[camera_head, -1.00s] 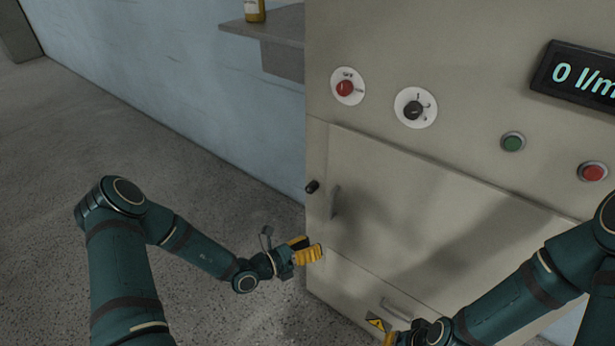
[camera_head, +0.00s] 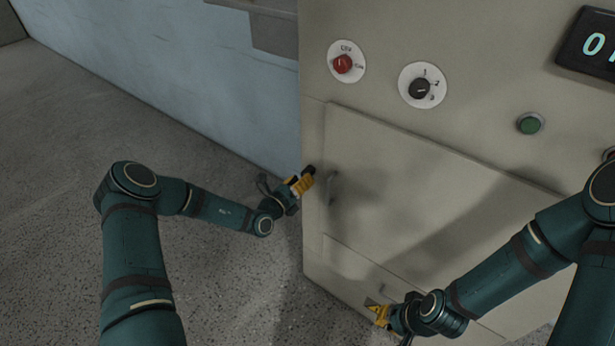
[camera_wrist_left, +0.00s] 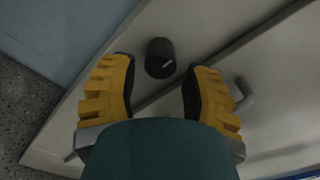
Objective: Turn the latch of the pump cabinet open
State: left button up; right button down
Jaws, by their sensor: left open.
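The pump cabinet (camera_head: 400,190) is a beige box with a door panel. Its latch (camera_head: 309,170) is a small black round knob at the left edge of the door. In the left wrist view the latch (camera_wrist_left: 160,57) has a short white mark and lies between and just beyond the yellow fingers. My left gripper (camera_head: 308,180) is at the latch; in the left wrist view its fingers (camera_wrist_left: 158,85) are apart, with nothing held. My right gripper (camera_head: 378,314) is low at the right, near the cabinet's lower front; its jaws are too small to judge.
A door handle (camera_head: 332,188) stands just right of the latch, also in the left wrist view (camera_wrist_left: 245,95). Floor left of the cabinet is free.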

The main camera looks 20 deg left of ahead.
pick_arm(q)
jog(key=shift+b+x, duration=0.3)
jog(key=shift+x, duration=1.4)
grip_shut()
